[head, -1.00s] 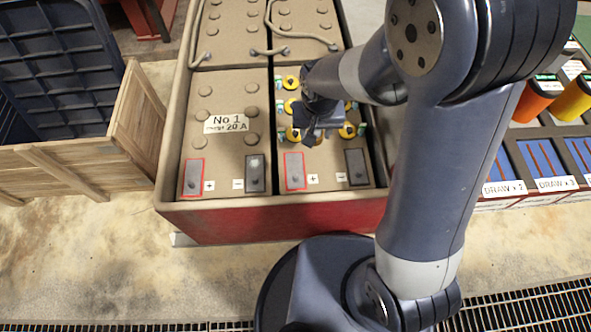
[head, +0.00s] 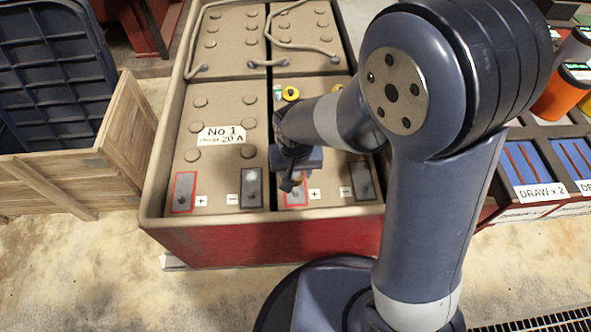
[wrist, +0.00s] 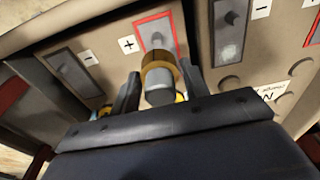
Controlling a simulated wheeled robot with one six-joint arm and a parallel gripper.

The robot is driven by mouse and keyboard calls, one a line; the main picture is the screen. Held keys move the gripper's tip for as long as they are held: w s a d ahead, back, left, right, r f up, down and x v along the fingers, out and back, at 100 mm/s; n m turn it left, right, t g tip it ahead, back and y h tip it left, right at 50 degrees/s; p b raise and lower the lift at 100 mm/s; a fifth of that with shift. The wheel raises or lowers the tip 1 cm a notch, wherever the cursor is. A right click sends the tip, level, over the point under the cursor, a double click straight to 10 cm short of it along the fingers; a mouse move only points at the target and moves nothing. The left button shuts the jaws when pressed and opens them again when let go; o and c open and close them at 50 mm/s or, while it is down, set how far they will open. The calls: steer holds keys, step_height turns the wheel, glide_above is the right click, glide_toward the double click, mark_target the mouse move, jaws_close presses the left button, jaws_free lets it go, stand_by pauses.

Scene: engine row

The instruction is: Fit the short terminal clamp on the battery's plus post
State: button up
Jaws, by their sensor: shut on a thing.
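My gripper (wrist: 160,88) is shut on a clamp (wrist: 160,76), a brass-yellow ring with a grey round body, held between the two dark fingers. In the wrist view the clamp is just below the red-framed plus pad and its grey post (wrist: 156,40). I cannot tell whether it touches the post. In the head view my gripper (head: 291,183) is over the front left of the right-hand battery (head: 332,180), at its red-framed plus pad (head: 297,197). The arm hides part of that pad and most of the held clamp.
A minus pad (head: 362,182) lies right of the plus pad. A red-sided tray (head: 250,242) encloses the batteries. A wooden crate (head: 130,125) stands left, and a "DRAW" rack (head: 540,190) right.

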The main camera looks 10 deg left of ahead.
mark_target(296, 173)
steer(key=shift+s, duration=0.1)
steer(key=shift+f+b, duration=2.95)
steer(key=shift+f, duration=0.95)
steer(key=o, duration=1.2)
steer(key=r+p, duration=0.1)
steer(key=r, duration=0.2)
steer(key=s+r+p, duration=0.1)
steer(key=r+p, duration=0.1)
steer(key=r, duration=0.2)
steer(key=r+p, duration=0.1)
steer(key=r, duration=0.2)
steer(key=shift+s+d+r, duration=0.15)
steer(key=shift+d+r, duration=0.05)
steer(key=shift+r, duration=0.2)
